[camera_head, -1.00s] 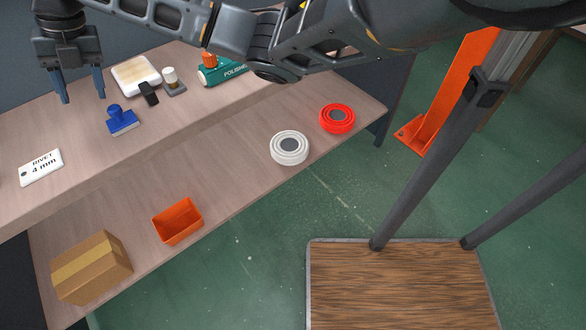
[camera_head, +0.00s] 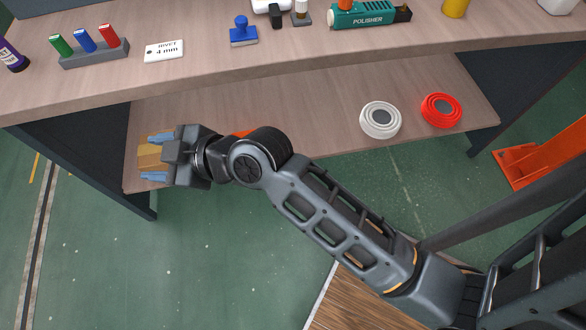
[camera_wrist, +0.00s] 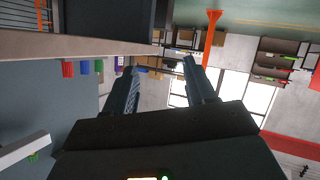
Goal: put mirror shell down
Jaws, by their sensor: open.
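My gripper (camera_head: 154,157) is at the lower left in the head view, in front of the lower shelf. Its two blue-grey fingers are spread and point left. In the wrist view the fingers (camera_wrist: 160,68) stand apart with nothing held between them. I cannot make out a mirror shell for certain in any view. A white ringed round part (camera_head: 380,120) and a red one (camera_head: 441,110) with grey centres lie on the lower shelf at the right.
The cardboard box (camera_head: 148,153) shows between my fingers; contact cannot be told. An orange bin (camera_head: 242,133) is mostly hidden behind my wrist. The upper bench (camera_head: 200,65) holds a blue stamp (camera_head: 243,31), a rivet tag (camera_head: 164,51) and a polisher (camera_head: 362,15). The shelf's middle is clear.

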